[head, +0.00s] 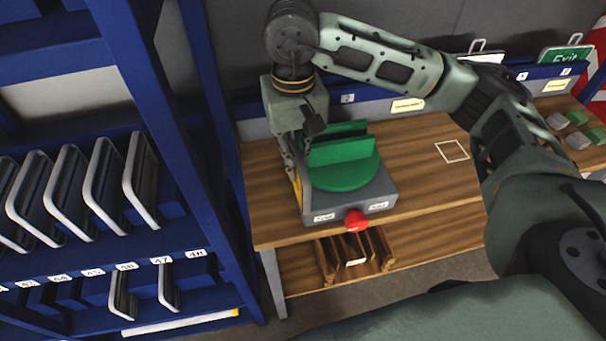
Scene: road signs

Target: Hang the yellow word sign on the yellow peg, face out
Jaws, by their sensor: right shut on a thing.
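My right gripper (296,160) points down at the left side of a grey box (364,201) with a green slotted turntable (345,172) on top. It is shut on a thin sign seen nearly edge-on, with a narrow yellow strip (297,190) showing beside a grey edge. Its words and facing cannot be read. The sign is beside the green holder; I cannot tell whether it touches it. I cannot make out a yellow peg. My left gripper is not in view.
A red button (356,220) is on the box front. The wooden bench (425,190) has a white square outline and clear room right of the box. A blue rack (160,130) with several framed signs stands left. A green Exit sign (566,57) is at the back right.

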